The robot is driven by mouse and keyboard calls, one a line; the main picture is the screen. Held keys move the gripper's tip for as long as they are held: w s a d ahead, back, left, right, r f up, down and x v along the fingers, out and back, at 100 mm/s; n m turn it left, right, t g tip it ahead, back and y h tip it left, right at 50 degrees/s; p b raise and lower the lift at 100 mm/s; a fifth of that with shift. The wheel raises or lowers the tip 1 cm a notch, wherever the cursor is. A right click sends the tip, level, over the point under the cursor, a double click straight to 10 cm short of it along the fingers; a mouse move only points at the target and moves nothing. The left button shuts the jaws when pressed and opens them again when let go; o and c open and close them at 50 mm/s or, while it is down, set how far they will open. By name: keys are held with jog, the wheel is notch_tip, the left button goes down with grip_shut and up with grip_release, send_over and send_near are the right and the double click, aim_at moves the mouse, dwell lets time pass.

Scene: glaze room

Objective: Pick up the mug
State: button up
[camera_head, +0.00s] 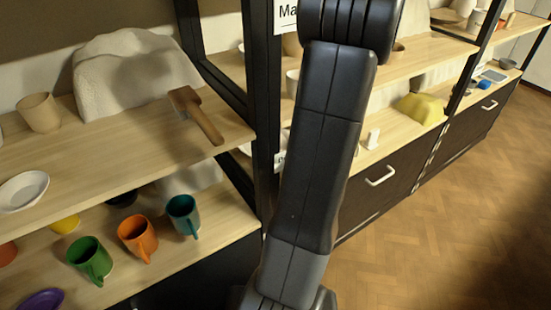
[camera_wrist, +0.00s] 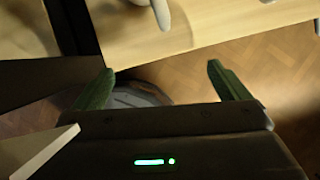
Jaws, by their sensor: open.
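Three mugs stand in a row on the lower left shelf in the head view: a green mug (camera_head: 90,258), an orange mug (camera_head: 138,238) and a teal mug (camera_head: 184,215). I cannot tell which one the task means. My gripper (camera_wrist: 160,82) shows in the wrist view with its two green fingers wide apart and nothing between them. It points toward the wooden floor and the edge of a shelf. My gripper is out of sight in the head view, where my arm crosses the middle. No mug is clearly seen in the wrist view.
The upper left shelf holds a beige cup (camera_head: 40,112), a white bowl (camera_head: 23,190), a wooden mallet (camera_head: 196,114) and a pale draped lump (camera_head: 130,75). A dark shelf post (camera_head: 262,100) stands beside my arm. A yellow block (camera_head: 421,108) lies on the right shelf. Wooden floor (camera_head: 450,220) is clear at right.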

jog(key=w+a, duration=0.1)
jog(key=w, duration=0.1)
jog(key=w+a+p, duration=0.1)
jog(key=w, duration=0.1)
jog(key=w+a, duration=0.2)
jog(key=w, duration=0.1)
jog(key=shift+a+r+p, duration=0.1)
jog(key=shift+r+p, duration=0.05)
jog(key=shift+p, duration=0.2)
jog(key=w, duration=0.1)
jog(key=w+a+p, duration=0.1)
jog(key=w+a, duration=0.1)
jog(key=shift+w+p, duration=0.3)
jog(key=shift+w, duration=0.05)
jog(key=shift+w+a+f+b, duration=0.1)
jog(key=shift+w+f+b, duration=0.1)
jog(key=shift+f+b, duration=0.45)
jog(key=shift+c, duration=0.2)
jog(key=c, duration=1.2)
jog(key=shift+r, duration=0.1)
